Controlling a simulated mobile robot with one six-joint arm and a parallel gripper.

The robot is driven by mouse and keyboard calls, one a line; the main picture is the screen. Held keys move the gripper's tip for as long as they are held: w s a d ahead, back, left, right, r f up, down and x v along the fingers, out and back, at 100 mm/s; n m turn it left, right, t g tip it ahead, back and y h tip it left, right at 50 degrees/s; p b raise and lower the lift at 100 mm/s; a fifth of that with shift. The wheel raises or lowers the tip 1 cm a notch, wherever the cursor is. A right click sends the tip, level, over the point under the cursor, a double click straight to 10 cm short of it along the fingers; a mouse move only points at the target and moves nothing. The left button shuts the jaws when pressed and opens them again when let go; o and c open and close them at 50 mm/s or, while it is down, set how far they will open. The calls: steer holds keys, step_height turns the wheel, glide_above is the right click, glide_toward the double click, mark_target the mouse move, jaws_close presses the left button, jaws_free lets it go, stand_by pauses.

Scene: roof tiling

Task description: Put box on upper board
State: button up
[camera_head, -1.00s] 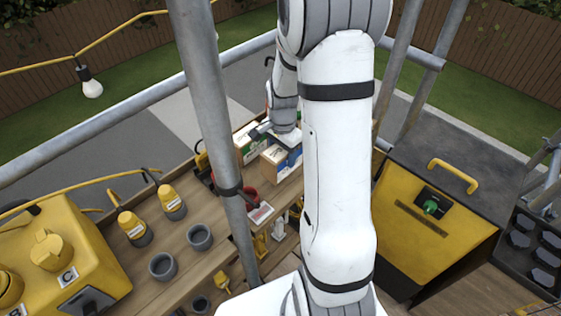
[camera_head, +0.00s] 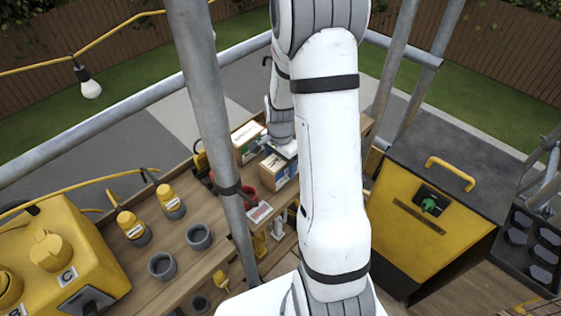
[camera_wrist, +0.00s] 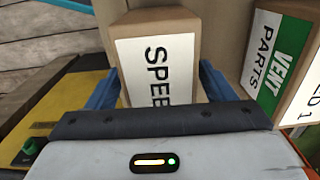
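A cardboard box with a white label reading "SPEE" (camera_wrist: 155,65) stands between the two blue fingers of my gripper (camera_wrist: 158,88) in the wrist view. The fingers lie on either side of it and look open, with a narrow gap at the right. In the head view my gripper (camera_head: 284,150) is over a box (camera_head: 279,174) on the wooden board (camera_head: 190,228). A second box (camera_head: 248,141) stands behind it to the left. It has a green "VENT PARTS" label in the wrist view (camera_wrist: 283,60). My arm hides part of the board.
A grey scaffold pole (camera_head: 212,100) rises in front of the boards. Grey cups (camera_head: 162,265) and yellow-topped containers (camera_head: 170,201) stand left on the board. A yellow chest with a dark lid (camera_head: 430,200) is at the right. Tools hang or lie lower down.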

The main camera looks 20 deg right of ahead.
step_height(320, 180, up, 12)
steer(key=shift+r, duration=0.15)
stand_by(0.6)
stand_by(0.4)
